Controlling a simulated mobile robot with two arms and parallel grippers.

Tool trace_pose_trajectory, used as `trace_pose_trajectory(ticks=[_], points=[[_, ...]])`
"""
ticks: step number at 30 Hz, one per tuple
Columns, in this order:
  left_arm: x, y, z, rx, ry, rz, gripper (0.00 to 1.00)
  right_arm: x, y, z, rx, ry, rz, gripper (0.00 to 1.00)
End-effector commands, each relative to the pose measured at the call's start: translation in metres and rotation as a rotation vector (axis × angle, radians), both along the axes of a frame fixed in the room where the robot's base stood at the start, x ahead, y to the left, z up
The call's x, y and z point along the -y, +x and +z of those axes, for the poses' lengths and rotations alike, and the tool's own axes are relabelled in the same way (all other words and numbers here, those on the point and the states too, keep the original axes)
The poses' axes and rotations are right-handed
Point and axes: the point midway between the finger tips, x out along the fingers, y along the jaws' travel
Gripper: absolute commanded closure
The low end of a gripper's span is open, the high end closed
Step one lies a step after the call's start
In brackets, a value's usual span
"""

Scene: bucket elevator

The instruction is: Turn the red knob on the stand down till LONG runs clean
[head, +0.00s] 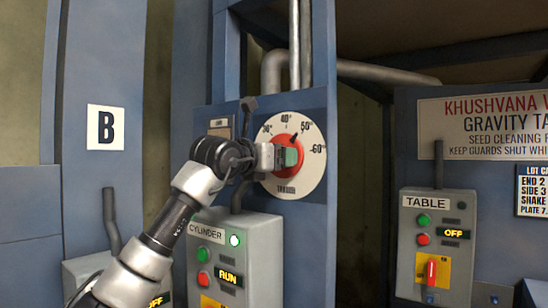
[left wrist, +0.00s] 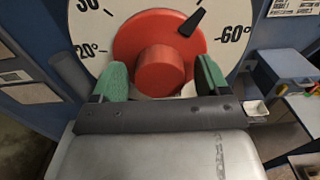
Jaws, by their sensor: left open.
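The red knob (head: 293,166) sits in the middle of a white round dial (head: 313,141) on the blue stand. Its black pointer shows near the 50° mark, on the side toward 60°. In the left wrist view the knob (left wrist: 158,62) has a wide red disc and a round hub. My left gripper (head: 288,157) is at the dial, its fingers in front of the knob. In the wrist view the green-padded fingers (left wrist: 153,80) are open, one on each side of the hub, with gaps to it. My right gripper is in neither view.
Below the dial is the CYLINDER box (head: 206,233), with a lit green lamp and a RUN display. A TABLE box (head: 436,245) reading OFF stands at the right, under a gravity table sign (head: 490,125). A panel marked B (head: 105,127) is at the left.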

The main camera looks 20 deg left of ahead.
Motion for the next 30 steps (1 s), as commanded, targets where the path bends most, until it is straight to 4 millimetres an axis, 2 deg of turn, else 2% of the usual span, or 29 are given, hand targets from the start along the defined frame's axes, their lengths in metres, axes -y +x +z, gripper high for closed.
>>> trace_pose_trajectory(ticks=[5, 12, 18, 24, 30], points=[[-0.005, -0.011, -0.003, 0.003, 0.001, 0.001, 0.25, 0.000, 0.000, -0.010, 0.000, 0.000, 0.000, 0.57], [-0.021, -0.056, -0.005, 0.005, 0.002, 0.002, 0.25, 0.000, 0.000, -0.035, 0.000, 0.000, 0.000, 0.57], [-0.033, -0.088, -0.002, 0.003, 0.000, 0.001, 0.25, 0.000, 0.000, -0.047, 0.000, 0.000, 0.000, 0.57], [-0.037, -0.101, -0.001, 0.000, 0.000, 0.000, 0.25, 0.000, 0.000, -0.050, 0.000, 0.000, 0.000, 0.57], [-0.037, -0.102, 0.000, 0.000, 0.000, 0.000, 0.25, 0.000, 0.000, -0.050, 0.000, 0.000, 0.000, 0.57]])
